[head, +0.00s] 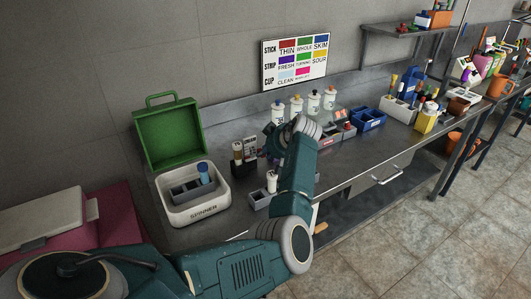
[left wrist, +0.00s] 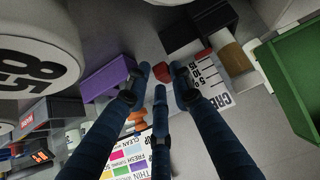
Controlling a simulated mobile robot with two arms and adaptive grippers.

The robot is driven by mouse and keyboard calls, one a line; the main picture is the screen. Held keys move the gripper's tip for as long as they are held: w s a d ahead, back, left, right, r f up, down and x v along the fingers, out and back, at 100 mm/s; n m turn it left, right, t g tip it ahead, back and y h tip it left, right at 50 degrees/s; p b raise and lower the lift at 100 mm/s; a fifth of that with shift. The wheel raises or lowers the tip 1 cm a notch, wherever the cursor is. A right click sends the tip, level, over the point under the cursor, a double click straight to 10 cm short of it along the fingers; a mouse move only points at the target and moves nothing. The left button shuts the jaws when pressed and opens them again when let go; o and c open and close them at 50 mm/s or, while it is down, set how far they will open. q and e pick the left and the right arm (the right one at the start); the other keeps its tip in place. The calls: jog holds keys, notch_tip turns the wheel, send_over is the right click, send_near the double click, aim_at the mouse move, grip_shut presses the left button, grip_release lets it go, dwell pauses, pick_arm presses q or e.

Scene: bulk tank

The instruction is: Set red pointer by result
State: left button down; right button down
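A small red block (left wrist: 161,72), which looks like the red pointer, shows in the left wrist view beside a white scale card (left wrist: 207,80) with printed numbers and letters starting "CRE". My left gripper (left wrist: 161,80) has its dark blue fingers apart around the line of sight to the red block. I cannot tell whether any finger touches it. In the head view the card (head: 250,146) stands on the steel bench, left of my left arm, and the arm hides the red block and most of the gripper. My right gripper is not in view.
A purple block (left wrist: 107,78) is close left of the fingers. Several white bottles (head: 313,101) stand behind my arm. A colour chart (head: 295,62) hangs on the wall.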

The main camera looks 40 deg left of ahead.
pick_arm(q)
jog(key=shift+s+a+r, duration=0.15)
jog(key=shift+s, duration=0.05)
jog(key=c, duration=1.7)
grip_release()
jog(key=shift+s+a, duration=0.15)
jog(key=shift+r, duration=0.1)
jog(key=v, duration=1.2)
